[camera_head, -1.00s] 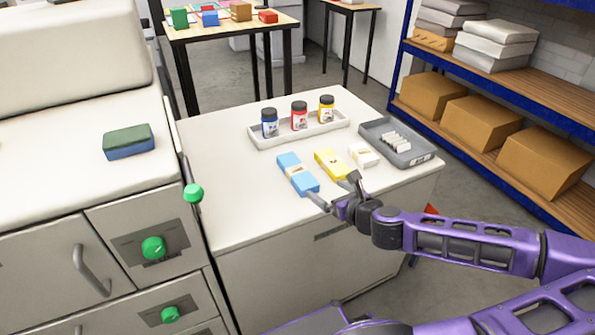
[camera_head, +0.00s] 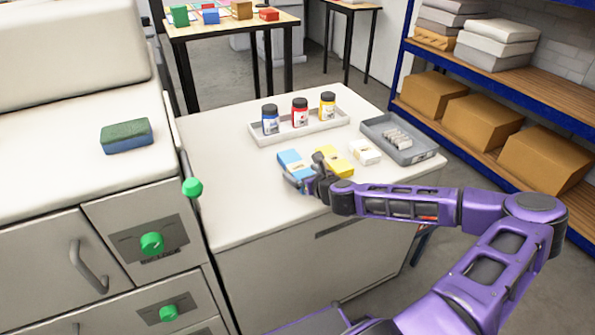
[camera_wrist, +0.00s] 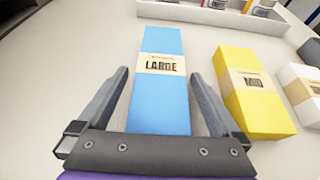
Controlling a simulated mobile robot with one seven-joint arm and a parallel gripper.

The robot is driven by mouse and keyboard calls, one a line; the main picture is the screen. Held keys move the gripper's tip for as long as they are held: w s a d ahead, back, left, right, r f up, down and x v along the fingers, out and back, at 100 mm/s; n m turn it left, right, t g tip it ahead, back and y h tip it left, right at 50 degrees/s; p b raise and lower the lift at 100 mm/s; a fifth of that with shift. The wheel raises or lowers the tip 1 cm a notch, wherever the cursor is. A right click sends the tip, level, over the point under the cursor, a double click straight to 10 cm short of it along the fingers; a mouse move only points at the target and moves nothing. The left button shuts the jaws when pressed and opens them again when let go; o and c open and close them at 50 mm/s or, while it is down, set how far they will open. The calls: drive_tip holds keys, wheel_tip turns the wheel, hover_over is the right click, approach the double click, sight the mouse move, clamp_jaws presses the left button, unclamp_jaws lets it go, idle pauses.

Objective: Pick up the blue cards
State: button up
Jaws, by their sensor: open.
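The blue cards (camera_wrist: 160,105) form a long stack with a tan band reading "LARGE", lying on the white counter. In the head view the blue cards (camera_head: 290,163) are partly hidden by my gripper (camera_head: 308,172). In the wrist view my gripper (camera_wrist: 158,100) is open, with one finger on each side of the near part of the blue stack. A gap shows between each finger and the cards. The yellow cards (camera_wrist: 250,92), banded "MID", lie just right of my right finger. The white cards (camera_wrist: 301,88) lie further right.
A pale tray (camera_head: 262,140) with blue, red and yellow jars stands behind the cards. A grey tray (camera_head: 420,157) with white pieces is at the right. A green-and-blue sponge (camera_head: 127,136) lies on the left unit. The counter's left part is clear.

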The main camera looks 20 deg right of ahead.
sight(300, 169)
drive_tip(key=shift+x, duration=0.9)
drive_tip(key=shift+c, duration=0.3)
drive_tip(key=c, duration=1.5)
wheel_tip(300, 169, up, 10)
drive_tip(key=shift+f+p, duration=0.1)
drive_tip(key=shift+p, duration=0.85)
drive_tip(key=shift+h, duration=0.3)
drive_tip(key=s+a, duration=0.1)
drive_tip(key=a, duration=0.4)
drive_tip(key=s+a+f, duration=0.1)
drive_tip(key=s+a, duration=0.1)
drive_tip(key=a, duration=0.3)
drive_tip(key=s+a+f, duration=0.1)
drive_tip(key=s+a, duration=0.1)
drive_tip(key=a, duration=0.4)
drive_tip(key=shift+s, duration=0.25)
drive_tip(key=shift+s+a+m, duration=0.3)
drive_tip(key=shift+s+a, duration=0.1)
drive_tip(key=shift+d+f, duration=0.1)
